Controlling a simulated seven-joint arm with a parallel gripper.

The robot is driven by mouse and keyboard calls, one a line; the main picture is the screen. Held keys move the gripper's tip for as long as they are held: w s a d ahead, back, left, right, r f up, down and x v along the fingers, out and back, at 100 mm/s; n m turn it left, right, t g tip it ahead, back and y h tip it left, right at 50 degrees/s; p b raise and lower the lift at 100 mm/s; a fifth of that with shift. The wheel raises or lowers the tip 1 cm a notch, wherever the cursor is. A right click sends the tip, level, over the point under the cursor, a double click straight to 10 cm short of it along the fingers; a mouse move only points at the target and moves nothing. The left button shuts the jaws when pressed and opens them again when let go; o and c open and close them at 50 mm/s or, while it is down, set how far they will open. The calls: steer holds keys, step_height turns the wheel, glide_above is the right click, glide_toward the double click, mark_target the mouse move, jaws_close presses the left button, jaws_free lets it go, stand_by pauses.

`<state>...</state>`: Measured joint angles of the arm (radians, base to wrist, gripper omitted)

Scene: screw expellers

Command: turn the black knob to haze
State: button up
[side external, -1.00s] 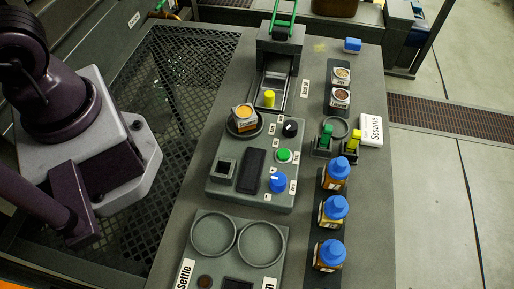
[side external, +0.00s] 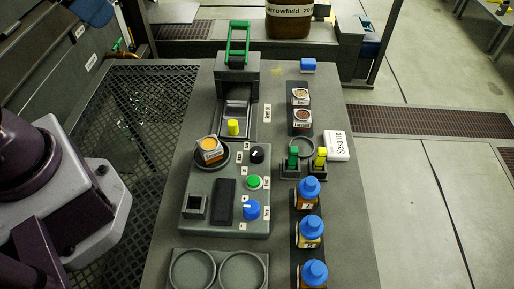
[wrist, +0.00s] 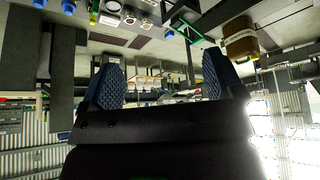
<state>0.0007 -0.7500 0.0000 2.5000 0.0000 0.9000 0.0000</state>
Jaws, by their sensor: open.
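The black knob (side external: 257,154) sits at the upper right of a grey control panel (side external: 228,188) in the side external view. It has a light mark on it, and small white labels stand around it, too small to read. A green button (side external: 253,182) and a blue knob (side external: 250,209) are below it on the same panel. My gripper (wrist: 166,88) shows in the wrist view with two blue textured fingers apart and nothing between them. It is outside the side external view, where only part of my arm shows at the left, well away from the knob.
A jar (side external: 210,149) stands in a round dish left of the knob. Blue-capped bottles (side external: 309,192) line the right side. Two round rings are at the front. A white Sesame box (side external: 337,145) lies at the right edge.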

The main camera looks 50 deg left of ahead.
steer(key=shift+w+d+f, duration=0.1)
steer(key=shift+d+f, duration=0.05)
steer(key=shift+f, duration=0.15)
steer(key=c, duration=0.3)
steer(key=w+d+f+g, duration=0.1)
steer(key=w+d+f, duration=0.1)
steer(key=w+d+f+m+g, duration=0.1)
steer(key=w+d+f+g, duration=0.1)
steer(key=w+d+f, duration=0.1)
steer(key=w+d+f+m+g, duration=0.1)
steer(key=w+d+f+g, duration=0.1)
steer(key=w+f, duration=0.1)
steer(key=shift+w+d+f, duration=0.15)
steer(key=shift+f, duration=0.1)
steer(key=shift+c, duration=0.6)
steer(key=n, duration=0.3)
glide_toward(256, 152)
steer(key=shift+g+y, duration=0.3)
steer(key=f, duration=0.9)
steer(key=shift+w+f, duration=0.25)
steer(key=shift+w, duration=0.05)
steer(key=c, duration=0.9)
